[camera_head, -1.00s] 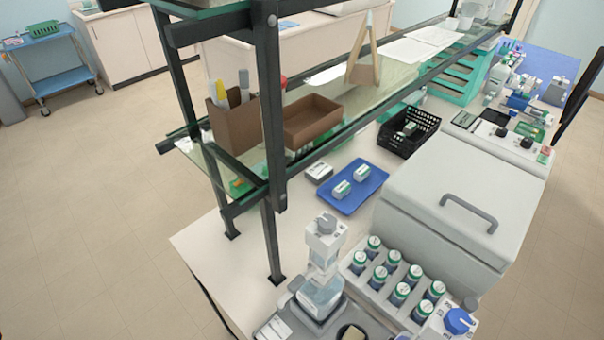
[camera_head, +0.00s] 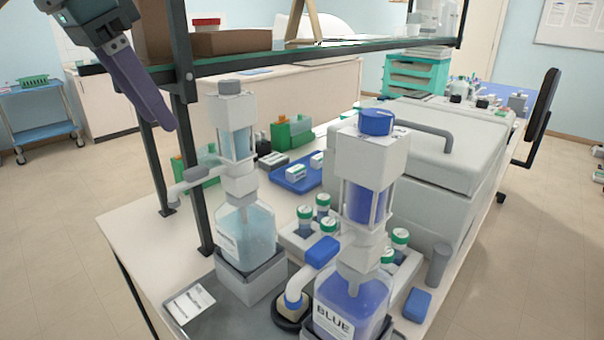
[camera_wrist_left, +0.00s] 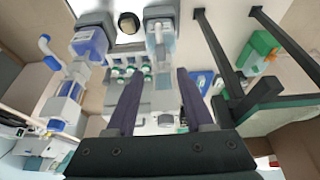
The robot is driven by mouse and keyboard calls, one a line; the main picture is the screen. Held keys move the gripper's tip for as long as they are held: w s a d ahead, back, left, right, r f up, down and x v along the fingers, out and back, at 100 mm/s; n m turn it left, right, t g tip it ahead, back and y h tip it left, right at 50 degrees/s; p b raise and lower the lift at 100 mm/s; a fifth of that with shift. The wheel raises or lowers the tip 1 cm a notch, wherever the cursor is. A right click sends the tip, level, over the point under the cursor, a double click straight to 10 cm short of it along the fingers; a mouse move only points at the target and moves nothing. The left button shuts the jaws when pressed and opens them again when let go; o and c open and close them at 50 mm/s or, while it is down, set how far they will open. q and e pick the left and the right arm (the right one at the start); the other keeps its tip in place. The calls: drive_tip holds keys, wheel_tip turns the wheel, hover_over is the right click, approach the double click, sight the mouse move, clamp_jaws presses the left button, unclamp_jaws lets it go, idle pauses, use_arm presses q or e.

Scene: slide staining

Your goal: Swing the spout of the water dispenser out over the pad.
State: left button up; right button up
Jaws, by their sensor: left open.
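The water dispenser (camera_head: 238,185) is a clear bottle with a white pump and grey cap, standing in a grey holder. Its grey spout (camera_head: 190,178) points left, with the tip turned down, away from the pad. The dark round pad (camera_head: 284,322) lies low between the two dispensers, partly hidden by the blue dispenser's spout. My left gripper (camera_head: 160,118) is up and left of the water dispenser, clear of it. In the left wrist view my left gripper (camera_wrist_left: 158,85) has its fingers apart, with the water dispenser (camera_wrist_left: 160,42) beyond them. My right gripper is out of view.
Vials (camera_head: 305,216) stand behind. A shelf (camera_head: 285,52) with dark posts is close to my left gripper. A white lidded machine (camera_head: 440,150) is behind right.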

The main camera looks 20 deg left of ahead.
sight(195, 169)
use_arm(q)
drive_tip(key=p+x, duration=0.1)
drive_tip(key=x, duration=0.8)
drive_tip(key=shift+w+a+f, duration=0.1)
drive_tip(key=shift+f, duration=0.1)
clamp_jaws()
idle(1.1)
